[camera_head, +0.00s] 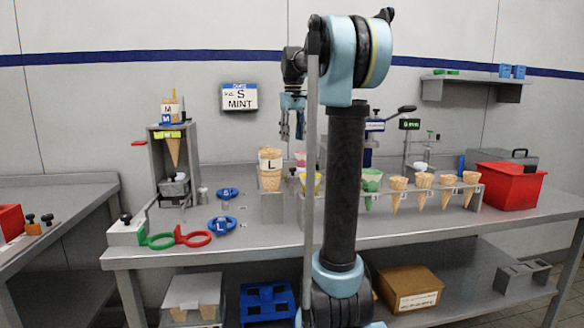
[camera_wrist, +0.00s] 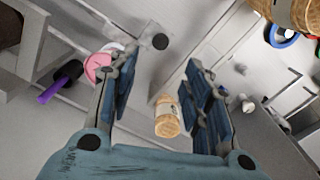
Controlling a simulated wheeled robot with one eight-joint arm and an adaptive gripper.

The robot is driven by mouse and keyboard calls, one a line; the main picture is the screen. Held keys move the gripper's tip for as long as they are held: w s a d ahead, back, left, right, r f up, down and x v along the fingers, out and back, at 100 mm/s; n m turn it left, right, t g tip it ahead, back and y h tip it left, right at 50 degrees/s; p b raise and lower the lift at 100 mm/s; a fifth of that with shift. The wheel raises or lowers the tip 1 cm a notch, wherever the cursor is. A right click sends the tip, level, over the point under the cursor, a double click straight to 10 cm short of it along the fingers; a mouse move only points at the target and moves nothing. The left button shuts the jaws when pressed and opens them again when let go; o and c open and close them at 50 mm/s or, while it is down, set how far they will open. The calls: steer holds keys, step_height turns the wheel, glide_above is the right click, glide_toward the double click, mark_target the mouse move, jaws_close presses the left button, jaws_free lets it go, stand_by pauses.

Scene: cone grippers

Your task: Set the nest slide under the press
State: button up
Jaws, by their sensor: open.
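My gripper (camera_head: 291,122) is open and empty, hanging fingers-down above the middle of the bench. In the wrist view my gripper (camera_wrist: 158,95) has its fingers wide apart, with a tan waffle piece (camera_wrist: 167,118) visible below, between them. A grey stand (camera_head: 157,170) at the left holds a cone marked M, with a grey block (camera_head: 174,186) at its foot. A blue column with a black lever (camera_head: 404,110) stands behind my arm and is partly hidden. I cannot tell for certain which parts are the press and the nest slide.
A cone marked L (camera_head: 270,170) stands left of my arm. To the right are a rack (camera_head: 440,189) with several cones and a red bin (camera_head: 510,186).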

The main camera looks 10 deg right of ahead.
step_height(320, 180, down, 12)
steer(key=shift+s, duration=0.1)
stand_by(0.4)
steer(key=shift+c, duration=0.6)
jaws_close()
